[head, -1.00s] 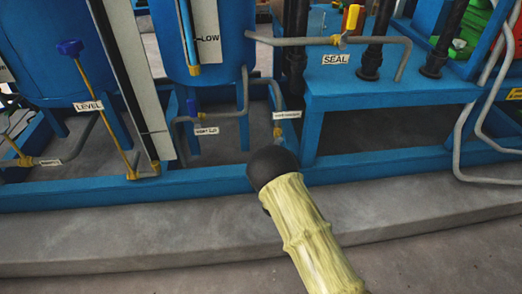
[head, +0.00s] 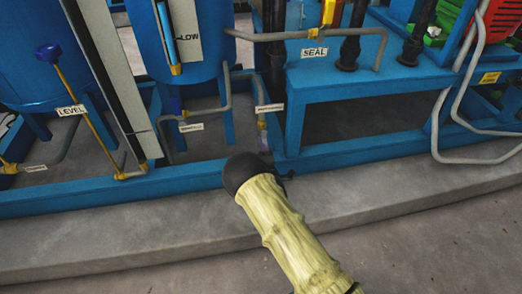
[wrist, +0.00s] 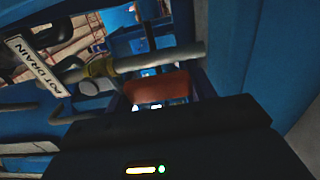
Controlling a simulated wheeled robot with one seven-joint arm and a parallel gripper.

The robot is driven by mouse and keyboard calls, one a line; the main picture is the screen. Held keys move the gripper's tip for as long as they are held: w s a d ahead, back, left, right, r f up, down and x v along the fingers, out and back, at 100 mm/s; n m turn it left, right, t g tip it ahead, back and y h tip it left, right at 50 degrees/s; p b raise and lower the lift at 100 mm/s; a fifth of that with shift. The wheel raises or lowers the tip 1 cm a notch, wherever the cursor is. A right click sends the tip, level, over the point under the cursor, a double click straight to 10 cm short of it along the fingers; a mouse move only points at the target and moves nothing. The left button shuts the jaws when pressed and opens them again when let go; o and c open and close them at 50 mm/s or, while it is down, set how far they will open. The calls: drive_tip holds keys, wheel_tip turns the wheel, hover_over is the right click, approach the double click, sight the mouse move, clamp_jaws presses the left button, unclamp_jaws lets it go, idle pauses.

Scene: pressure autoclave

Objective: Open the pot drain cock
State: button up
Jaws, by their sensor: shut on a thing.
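The white POT DRAIN label (wrist: 35,66) hangs tilted at the left of the wrist view. Beside it a brass-coloured cock body (wrist: 101,70) sits on a grey pipe (wrist: 155,62). A red-brown handle-like piece (wrist: 157,90) lies between the fingers of my gripper (wrist: 160,104), which is shut on it; the dark gripper body hides its near part. In the head view my gripper (head: 284,176) is mostly hidden behind my dark wrist, low by the blue frame rail. A small label above it (head: 269,108) is too small to read surely.
Blue tanks with LEVEL (head: 70,110) and LOW (head: 189,37) labels stand at left. A blue bench with a SEAL label (head: 314,53) and black pipes stands at right. The blue base rail (head: 100,193) runs along a concrete step (head: 340,195). The floor in front is clear.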

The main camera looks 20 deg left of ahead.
drive_tip(key=shift+d+f, duration=0.1)
drive_tip(key=shift+f, duration=0.05)
drive_tip(key=o, duration=1.1)
drive_tip(key=p+v, duration=0.7)
drive_tip(key=v, duration=1)
drive_tip(key=shift+s, duration=0.25)
